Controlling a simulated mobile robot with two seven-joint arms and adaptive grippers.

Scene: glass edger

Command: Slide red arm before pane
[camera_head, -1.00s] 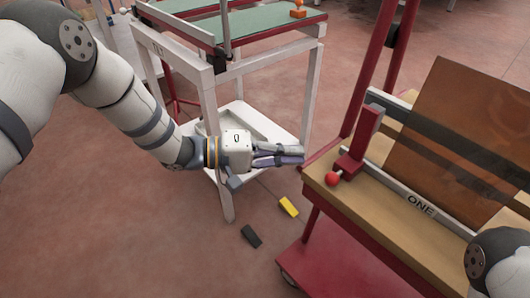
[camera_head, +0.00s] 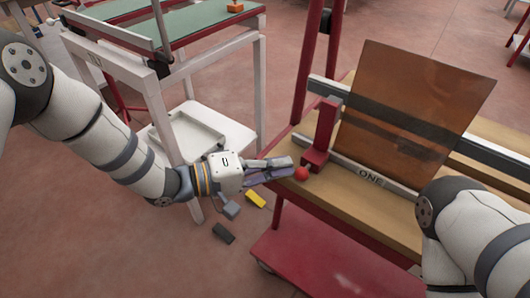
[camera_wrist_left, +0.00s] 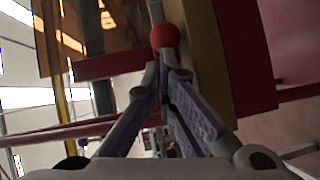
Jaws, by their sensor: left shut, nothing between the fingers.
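The red arm (camera_head: 321,133) stands upright at the left end of the rail marked ONE, with a red ball knob (camera_head: 302,174) low at its front left. The brown see-through pane (camera_head: 410,100) stands tilted behind the rail, to the right of the red arm. My left gripper (camera_head: 291,168) is shut and empty, its fingertips just left of the ball knob. In the left wrist view the knob (camera_wrist_left: 165,36) sits right beyond the closed fingertips (camera_wrist_left: 163,72); whether they touch cannot be told. My right gripper is out of view; only my right arm shows.
The wooden bench top (camera_head: 330,188) rests on a red frame with a red lower shelf (camera_head: 310,250). A white stand (camera_head: 185,130) with a green top is at the left. A yellow block (camera_head: 255,200) and a black block (camera_head: 223,233) lie on the floor.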

